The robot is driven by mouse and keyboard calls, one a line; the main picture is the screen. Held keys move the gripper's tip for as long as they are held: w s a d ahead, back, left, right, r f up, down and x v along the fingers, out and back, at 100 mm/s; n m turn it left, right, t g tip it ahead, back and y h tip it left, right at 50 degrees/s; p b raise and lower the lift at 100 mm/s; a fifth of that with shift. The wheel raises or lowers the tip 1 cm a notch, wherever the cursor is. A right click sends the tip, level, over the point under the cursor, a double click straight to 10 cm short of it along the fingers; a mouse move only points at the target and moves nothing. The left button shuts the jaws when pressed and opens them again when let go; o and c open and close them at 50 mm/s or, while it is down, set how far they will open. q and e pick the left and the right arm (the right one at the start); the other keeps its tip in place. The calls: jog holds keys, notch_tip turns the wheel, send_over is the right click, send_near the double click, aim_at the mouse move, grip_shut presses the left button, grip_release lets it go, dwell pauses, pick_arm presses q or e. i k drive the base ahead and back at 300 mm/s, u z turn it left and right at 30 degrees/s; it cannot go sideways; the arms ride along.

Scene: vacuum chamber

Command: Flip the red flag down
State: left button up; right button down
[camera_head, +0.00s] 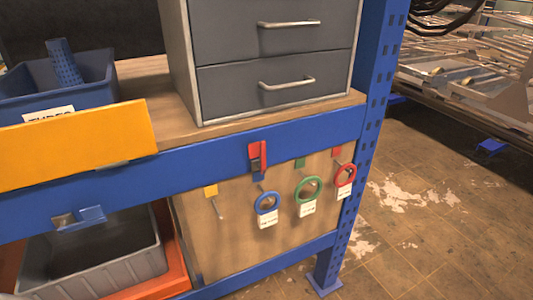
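A red flag (257,150) stands upright against the blue front beam (205,158) of the shelf, below the drawer cabinet. A dark metal piece sits against its lower part. A smaller red tag (337,152) is on the wooden panel further right, above a red ring. Neither of my grippers shows in the head view, and nothing is touching the flag.
A grey drawer cabinet (275,60) stands on the shelf. Blue, green and red rings (308,189) with white labels hang on the wooden panel (250,240). A blue bin (85,90) and a yellow-orange panel (75,145) are at left. Open floor (430,220) lies right.

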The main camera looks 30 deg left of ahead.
aim_at(258, 149)
jog(key=z, duration=0.7)
jog(key=k, duration=0.6)
jog(key=u, duration=1.35)
jog(key=i, duration=0.5)
jog(key=u, duration=0.05)
